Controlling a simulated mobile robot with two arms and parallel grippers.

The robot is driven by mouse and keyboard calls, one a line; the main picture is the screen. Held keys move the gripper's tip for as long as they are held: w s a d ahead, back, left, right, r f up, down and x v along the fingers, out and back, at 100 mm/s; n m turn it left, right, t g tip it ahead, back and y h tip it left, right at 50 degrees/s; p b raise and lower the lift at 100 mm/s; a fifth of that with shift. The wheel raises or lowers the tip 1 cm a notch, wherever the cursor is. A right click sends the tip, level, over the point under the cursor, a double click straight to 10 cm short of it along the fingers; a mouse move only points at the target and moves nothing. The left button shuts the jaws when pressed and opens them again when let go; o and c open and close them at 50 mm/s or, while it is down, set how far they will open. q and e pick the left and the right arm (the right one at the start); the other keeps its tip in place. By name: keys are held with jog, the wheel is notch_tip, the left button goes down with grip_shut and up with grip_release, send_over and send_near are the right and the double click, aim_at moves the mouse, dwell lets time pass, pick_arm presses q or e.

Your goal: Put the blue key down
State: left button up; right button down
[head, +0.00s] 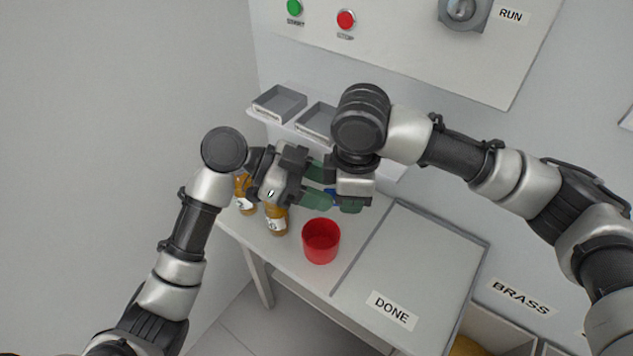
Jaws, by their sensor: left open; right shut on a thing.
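A small part of the blue key (331,196) shows between the green fingers of my two grippers, above the table behind the red cup. My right gripper (350,204) points down, shut on the blue key; its fingers and my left gripper hide most of the key. My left gripper (316,187) is open, with its green fingers pointing right, close beside the key and the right gripper. I cannot tell whether the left fingers touch the key.
A red cup (320,242) stands on the table (284,258) in front of the grippers. Amber bottles (276,220) stand to its left. Grey trays (280,103) sit on a ledge behind. The DONE area (420,262) at right is bare. A button panel (400,45) is on the wall.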

pick_arm(q)
grip_shut()
pick_arm(e)
jog(key=c, duration=1)
grip_release()
